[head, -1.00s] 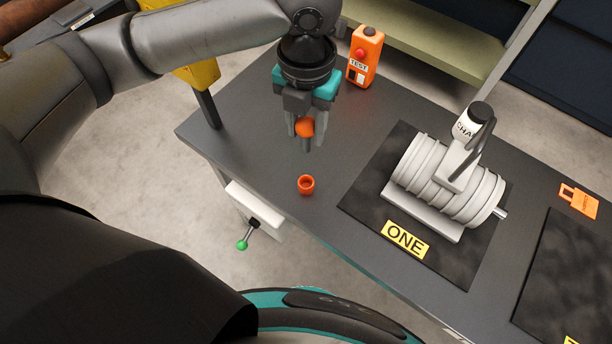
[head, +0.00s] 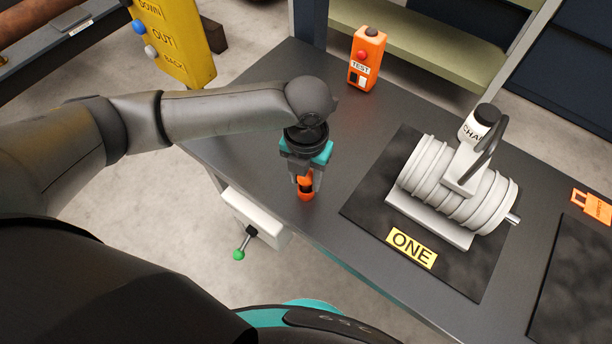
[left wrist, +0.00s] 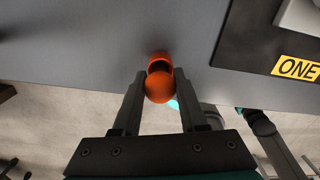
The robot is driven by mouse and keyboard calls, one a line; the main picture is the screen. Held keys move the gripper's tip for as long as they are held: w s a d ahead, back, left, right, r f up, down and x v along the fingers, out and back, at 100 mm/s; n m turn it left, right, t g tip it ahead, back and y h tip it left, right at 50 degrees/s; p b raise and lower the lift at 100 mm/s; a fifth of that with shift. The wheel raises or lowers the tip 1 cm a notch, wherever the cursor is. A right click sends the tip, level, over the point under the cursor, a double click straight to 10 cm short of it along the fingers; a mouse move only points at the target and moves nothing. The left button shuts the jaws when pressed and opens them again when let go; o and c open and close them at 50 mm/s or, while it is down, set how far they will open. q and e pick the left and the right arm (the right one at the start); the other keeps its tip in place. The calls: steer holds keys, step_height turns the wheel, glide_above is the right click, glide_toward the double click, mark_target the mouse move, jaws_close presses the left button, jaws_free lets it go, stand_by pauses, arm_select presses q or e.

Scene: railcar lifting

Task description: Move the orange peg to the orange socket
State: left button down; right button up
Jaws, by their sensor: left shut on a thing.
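My left gripper (head: 305,183) is shut on the orange peg (head: 304,179), whose round orange head sits between the fingers. It also shows in the left wrist view (left wrist: 159,87). The orange socket (head: 306,195) stands on the grey table near its front edge, just below the fingertips. In the left wrist view the socket's rim (left wrist: 160,57) shows right behind the peg's head. The peg's lower end is hidden, so I cannot tell whether it is inside the socket. My right gripper is not in view.
A grey ribbed motor (head: 455,185) stands on a black mat labelled ONE (head: 412,247) to the right. An orange TEST box (head: 367,60) stands at the back. A yellow button panel (head: 175,40) hangs at the upper left. A white box with a green-knobbed lever (head: 252,218) is at the table's front.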

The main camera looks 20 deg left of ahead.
arm_select(q)
steer(key=shift+c, duration=2.2)
jaws_free()
step_height(320, 180, up, 12)
steer(key=p, duration=0.3)
steer(key=shift+r, duration=0.1)
